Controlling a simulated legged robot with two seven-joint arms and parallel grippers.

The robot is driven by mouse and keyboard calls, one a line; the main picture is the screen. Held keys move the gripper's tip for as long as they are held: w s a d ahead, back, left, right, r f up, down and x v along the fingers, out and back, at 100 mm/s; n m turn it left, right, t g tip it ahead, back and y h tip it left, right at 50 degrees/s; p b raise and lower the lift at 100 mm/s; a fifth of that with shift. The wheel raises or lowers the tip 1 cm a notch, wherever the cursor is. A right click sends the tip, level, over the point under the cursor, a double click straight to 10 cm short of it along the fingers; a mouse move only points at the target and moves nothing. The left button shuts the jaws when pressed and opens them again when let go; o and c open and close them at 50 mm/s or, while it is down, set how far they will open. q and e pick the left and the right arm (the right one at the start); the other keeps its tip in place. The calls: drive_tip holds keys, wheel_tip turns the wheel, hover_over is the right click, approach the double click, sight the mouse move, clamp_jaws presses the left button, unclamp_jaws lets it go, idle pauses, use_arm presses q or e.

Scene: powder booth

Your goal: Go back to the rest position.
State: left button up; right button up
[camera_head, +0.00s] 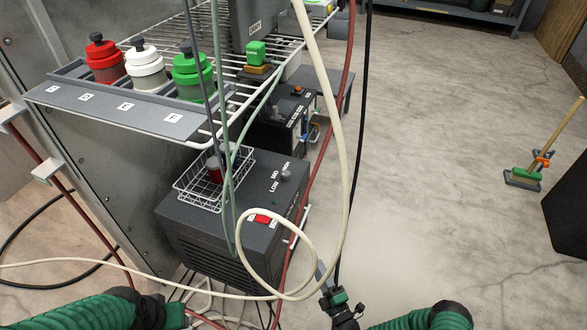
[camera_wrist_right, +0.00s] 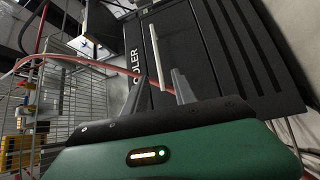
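My right gripper (camera_head: 322,270) is at the bottom middle of the head view, beside the front right of the dark cooler box (camera_head: 215,235). In the right wrist view its two grey fingers (camera_wrist_right: 158,92) stand apart with nothing held between them. Beyond them are the cooler's dark slatted side and a white bar handle (camera_wrist_right: 154,55). I cannot tell how far the fingertips are from it. My left arm enters at the bottom left of the head view. Its gripper is hidden below the frame edge.
A wire rack (camera_head: 215,118) above the cooler holds red (camera_head: 103,64), white (camera_head: 145,70) and green (camera_head: 190,84) pots. A wire basket (camera_head: 190,188) sits on the cooler. A cream hose (camera_head: 345,190) loops near my right gripper. Open floor (camera_head: 430,170) lies right; a broom (camera_head: 560,130) stands there.

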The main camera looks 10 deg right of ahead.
drive_tip(key=s+a+r+n+g+y+p, duration=0.1)
drive_tip(key=s+a+r+n+g+y, duration=0.2)
drive_tip(key=a+r+n+g+y, duration=0.5)
drive_tip(key=s+a+r+n+g+y, duration=0.2)
drive_tip(key=s+a+n+g+y, duration=0.15)
drive_tip(key=n, duration=0.75)
drive_tip(key=s+r+n+g+h+p, duration=0.1)
drive_tip(key=s+r+n+g+h, duration=0.35)
drive_tip(key=s+n+g, duration=0.85)
drive_tip(key=w+d+r+n+t+h+p, duration=0.3)
drive_tip(key=d+r+n+t+h, duration=0.75)
drive_tip(key=n, duration=1.15)
wheel_tip(320, 180, up, 41)
drive_tip(key=g+p, duration=0.2)
drive_tip(key=p, duration=3.4)
drive_tip(key=shift+w+d+f+m+g+p, duration=0.15)
drive_tip(key=shift+w+d+m+g+p, duration=0.15)
drive_tip(key=shift+d+p, duration=0.1)
